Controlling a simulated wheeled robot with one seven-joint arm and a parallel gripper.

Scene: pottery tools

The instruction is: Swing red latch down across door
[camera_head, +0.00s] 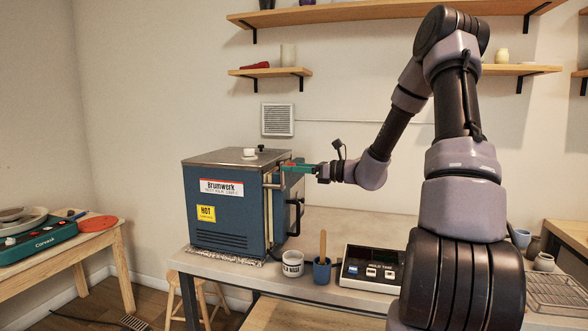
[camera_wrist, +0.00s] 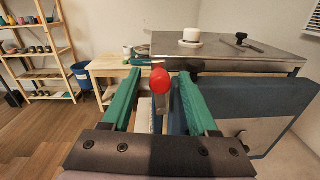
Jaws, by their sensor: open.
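The blue kiln (camera_head: 220,212) with a grey metal top stands on the table. Its door side faces right and bears a dark handle (camera_head: 297,217). My gripper (camera_head: 292,167) is at the upper part of that side, near the top edge. In the wrist view, my gripper (camera_wrist: 159,82) is open, with one green finger on each side of the red latch knob (camera_wrist: 160,79). The knob is between the fingertips, with gaps to both fingers. A pale metal bar shows below the knob. In the head view the latch is mostly hidden by my gripper.
A white cup (camera_head: 292,263), a blue pot with a wooden stick (camera_head: 322,272) and a control box (camera_head: 372,266) stand on the table right of the kiln. A small white item (camera_head: 249,153) sits on the kiln top. A wall shelf (camera_head: 270,72) hangs above.

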